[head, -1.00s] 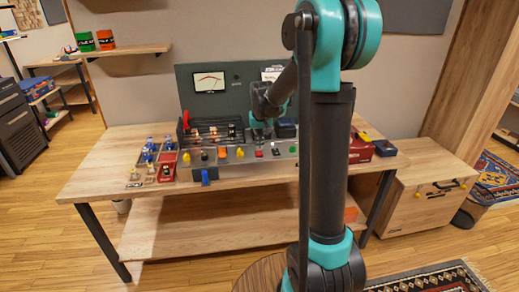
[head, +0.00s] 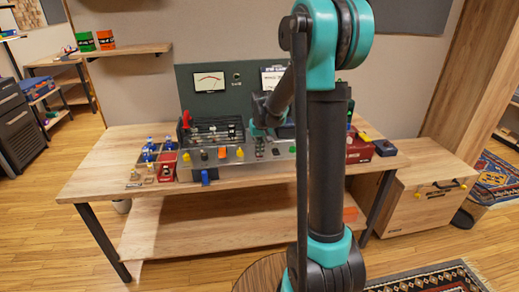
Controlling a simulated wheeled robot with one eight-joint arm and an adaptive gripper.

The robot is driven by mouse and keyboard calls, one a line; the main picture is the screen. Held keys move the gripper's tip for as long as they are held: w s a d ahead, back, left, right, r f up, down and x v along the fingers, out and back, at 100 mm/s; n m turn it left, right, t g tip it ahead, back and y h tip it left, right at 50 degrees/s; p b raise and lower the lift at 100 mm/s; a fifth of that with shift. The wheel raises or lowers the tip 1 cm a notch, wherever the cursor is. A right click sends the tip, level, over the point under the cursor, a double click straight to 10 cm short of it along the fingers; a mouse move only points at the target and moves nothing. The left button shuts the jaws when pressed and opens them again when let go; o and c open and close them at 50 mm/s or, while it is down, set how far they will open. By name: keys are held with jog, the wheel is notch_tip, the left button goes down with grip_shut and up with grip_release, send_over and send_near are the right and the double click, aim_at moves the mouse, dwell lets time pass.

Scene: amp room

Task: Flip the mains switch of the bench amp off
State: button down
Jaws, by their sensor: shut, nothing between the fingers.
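The bench amp (head: 225,172) stands on the wooden bench, with a low grey front panel carrying coloured knobs and small switches. A row of small dark switches (head: 260,153) sits right of the yellow knobs; which one is the mains switch is too small to tell. No red shows on this row, and the tubes (head: 215,132) behind the panel look grey and unlit. My gripper (head: 260,136) is shut and empty, close above and behind this row. Its fingertips are small and unclear, so I cannot tell whether they touch a switch. My arm hides the amp's right end.
A dark green upright panel with a meter (head: 209,83) stands behind the amp. A red box (head: 360,149) and dark blue box (head: 386,148) stand right. The bench's left end (head: 100,168) is clear.

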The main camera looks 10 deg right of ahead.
jog(key=shift+w, duration=0.15)
jog(key=shift+w+r, duration=0.3)
jog(key=shift+w, duration=0.3)
jog(key=shift+r, duration=0.1)
jog(key=shift+r, duration=0.2)
jog(key=s+v, duration=0.2)
jog(key=v, duration=1.1)
jog(key=shift+f, duration=0.15)
jog(key=s+d+f, duration=0.1)
jog(key=s+f, duration=0.4)
jog(key=s, duration=0.4)
jog(key=s+d+f+t, duration=0.1)
jog(key=s+f, duration=0.5)
jog(key=s, duration=0.3)
jog(key=s+d+f, duration=0.2)
jog(key=s+f, duration=0.4)
jog(key=s, duration=0.3)
